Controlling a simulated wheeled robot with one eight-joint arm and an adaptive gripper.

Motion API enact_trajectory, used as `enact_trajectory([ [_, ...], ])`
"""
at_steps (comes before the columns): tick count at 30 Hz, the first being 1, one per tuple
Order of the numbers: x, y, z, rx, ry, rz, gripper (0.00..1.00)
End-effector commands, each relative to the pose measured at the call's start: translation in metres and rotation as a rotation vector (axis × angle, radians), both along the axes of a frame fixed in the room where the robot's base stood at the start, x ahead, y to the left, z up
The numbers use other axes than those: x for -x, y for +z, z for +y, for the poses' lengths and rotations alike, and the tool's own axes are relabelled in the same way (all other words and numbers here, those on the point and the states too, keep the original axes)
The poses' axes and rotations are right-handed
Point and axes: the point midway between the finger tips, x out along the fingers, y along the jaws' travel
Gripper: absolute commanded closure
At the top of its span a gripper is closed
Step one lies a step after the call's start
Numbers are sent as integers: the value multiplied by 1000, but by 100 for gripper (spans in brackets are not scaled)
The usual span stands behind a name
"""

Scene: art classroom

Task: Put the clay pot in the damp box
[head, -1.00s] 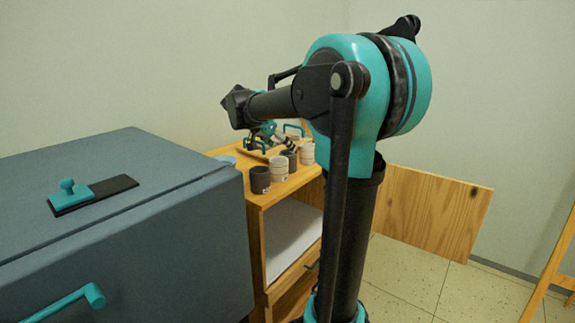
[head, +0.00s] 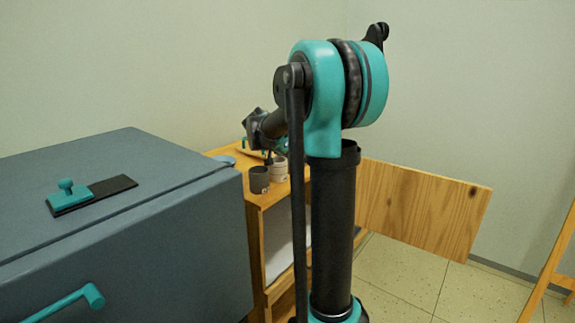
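Small pots stand on top of a wooden cabinet (head: 228,156). A dark brown pot (head: 259,181) is at its front corner, and a pale pot (head: 279,172) is just behind it. I cannot tell which one is the clay pot. A large blue-grey box (head: 170,240) fills the left side; it may be the damp box, and no opening into it shows. My gripper (head: 277,147) is over the cabinet top, near the pots. It is small and partly hidden by my arm, so its fingers and anything between them cannot be made out.
On the box lie a black plate (head: 113,186) and a teal knob piece (head: 68,192). A teal handle (head: 70,302) is on its front. A wooden panel (head: 425,205) stands out at the right of the cabinet.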

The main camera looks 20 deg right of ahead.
Motion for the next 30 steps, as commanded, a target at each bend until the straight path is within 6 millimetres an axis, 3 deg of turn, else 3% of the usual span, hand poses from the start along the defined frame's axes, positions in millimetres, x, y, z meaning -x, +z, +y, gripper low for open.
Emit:
enact_trajectory([
  [4,0,0,0,0,0,0,26],
  [20,0,1,0,0,0,0,90],
  [30,0,7,0,0,0,0,91],
])
